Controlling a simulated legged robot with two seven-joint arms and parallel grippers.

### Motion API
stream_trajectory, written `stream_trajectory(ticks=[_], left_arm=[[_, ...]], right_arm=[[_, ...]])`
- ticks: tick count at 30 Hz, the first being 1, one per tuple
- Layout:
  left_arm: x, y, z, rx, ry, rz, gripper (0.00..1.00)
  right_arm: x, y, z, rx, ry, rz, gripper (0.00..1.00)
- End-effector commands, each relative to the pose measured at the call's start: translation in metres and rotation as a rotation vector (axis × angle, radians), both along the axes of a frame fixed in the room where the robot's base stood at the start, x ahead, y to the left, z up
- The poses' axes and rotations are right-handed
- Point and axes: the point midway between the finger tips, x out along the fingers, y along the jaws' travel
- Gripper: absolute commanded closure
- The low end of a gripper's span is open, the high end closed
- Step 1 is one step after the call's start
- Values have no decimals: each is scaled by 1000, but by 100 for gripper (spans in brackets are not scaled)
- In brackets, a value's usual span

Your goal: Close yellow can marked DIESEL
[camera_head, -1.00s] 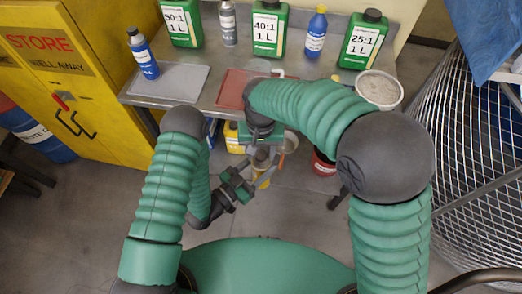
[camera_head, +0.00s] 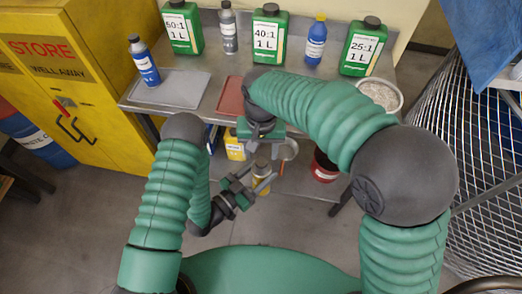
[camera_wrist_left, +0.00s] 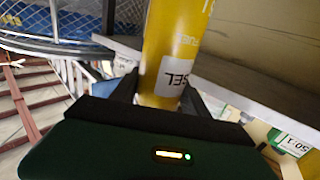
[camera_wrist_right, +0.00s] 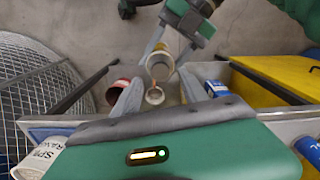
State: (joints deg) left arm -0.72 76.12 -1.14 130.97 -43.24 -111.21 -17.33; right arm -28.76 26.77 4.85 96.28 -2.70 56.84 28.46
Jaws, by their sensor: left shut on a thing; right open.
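The yellow can (camera_head: 262,182) is held upright or nearly so below the bench edge. Its label, partly hidden, reads "SEL" in the left wrist view (camera_wrist_left: 172,78). My left gripper (camera_head: 250,180) is shut on its side. My right gripper (camera_head: 267,150) is open above the can, its fingers pointing down. In the right wrist view the can's round top (camera_wrist_right: 160,66) shows just beyond the open fingers (camera_wrist_right: 157,92). A small pale ring (camera_wrist_right: 154,96) appears between those fingers; I cannot tell whether it is the cap or something lower down.
The metal bench (camera_head: 215,52) carries green bottles, a blue bottle (camera_head: 316,40), a grey mat (camera_head: 170,88) and a red mat (camera_head: 232,96). A red pot (camera_head: 324,168) and another yellow container (camera_head: 234,146) are below it. A wire cage (camera_head: 470,160) stands right, a yellow cabinet (camera_head: 80,90) left.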

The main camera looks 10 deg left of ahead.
Motion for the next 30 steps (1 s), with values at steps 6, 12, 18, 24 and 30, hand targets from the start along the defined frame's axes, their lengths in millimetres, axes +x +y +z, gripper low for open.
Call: stream_trajectory(ticks=[6, 12, 18, 24, 30], left_arm=[[0, 0, 0, -1, -1, 0, 100], [0, 0, 0, -1, -1, 0, 100], [0, 0, 0, -1, -1, 0, 100], [0, 0, 0, -1, -1, 0, 100], [0, 0, 0, -1, -1, 0, 100]], right_arm=[[1, 0, 3, 1, -1, 243, 50], [2, 0, 10, -1, 0, 842, 50], [4, 1, 18, -1, 1, 1478, 50], [5, 1, 25, 1, 1, 2091, 50], [6, 1, 30, 1, 1, 2480, 50]])
